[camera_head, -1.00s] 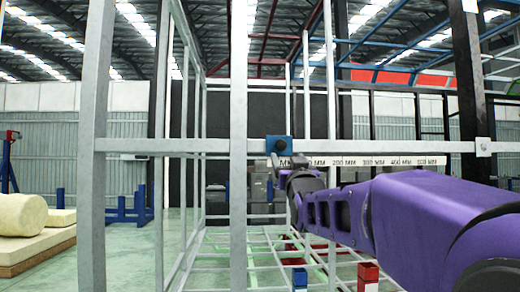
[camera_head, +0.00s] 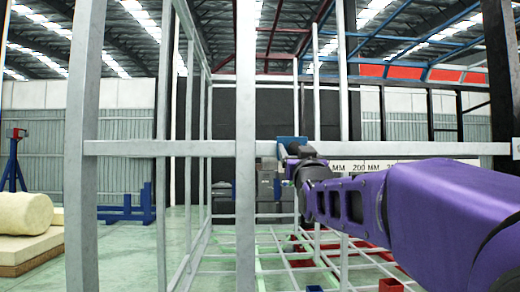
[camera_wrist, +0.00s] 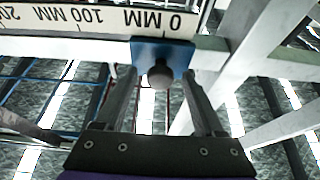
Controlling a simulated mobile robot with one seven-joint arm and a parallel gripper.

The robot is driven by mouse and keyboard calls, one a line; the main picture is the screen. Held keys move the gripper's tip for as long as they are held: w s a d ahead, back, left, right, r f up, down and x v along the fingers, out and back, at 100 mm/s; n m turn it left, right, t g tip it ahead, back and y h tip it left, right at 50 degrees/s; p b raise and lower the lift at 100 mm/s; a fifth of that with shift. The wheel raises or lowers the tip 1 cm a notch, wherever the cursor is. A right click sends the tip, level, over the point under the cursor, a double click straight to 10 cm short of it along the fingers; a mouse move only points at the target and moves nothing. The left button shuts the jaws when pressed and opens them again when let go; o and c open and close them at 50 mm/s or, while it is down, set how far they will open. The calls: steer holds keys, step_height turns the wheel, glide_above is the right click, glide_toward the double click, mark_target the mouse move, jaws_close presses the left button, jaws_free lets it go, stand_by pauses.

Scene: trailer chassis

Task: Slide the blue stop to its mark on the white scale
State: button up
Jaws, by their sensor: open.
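The blue stop (camera_head: 292,142) is a blue block on the horizontal grey rail. In the wrist view the blue stop (camera_wrist: 178,54) has a round dark knob (camera_wrist: 160,75) and sits at the 0 MM end of the white scale (camera_wrist: 60,18). In the head view the white scale (camera_head: 367,167) runs right from the stop, partly hidden by my arm. My gripper (camera_wrist: 160,78) is open, with one finger on each side of the knob. Gaps show between knob and fingers. In the head view my gripper (camera_head: 290,162) overlaps the lower part of the stop.
A grey upright post (camera_head: 245,200) stands just left of the stop, and another (camera_head: 85,200) further left. The grey rail (camera_head: 170,148) crosses the posts. A slanting grey beam (camera_wrist: 258,45) passes close to the right of my gripper in the wrist view.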

jaws_close()
stand_by(0.3)
steer(key=shift+s, duration=0.1)
stand_by(1.0)
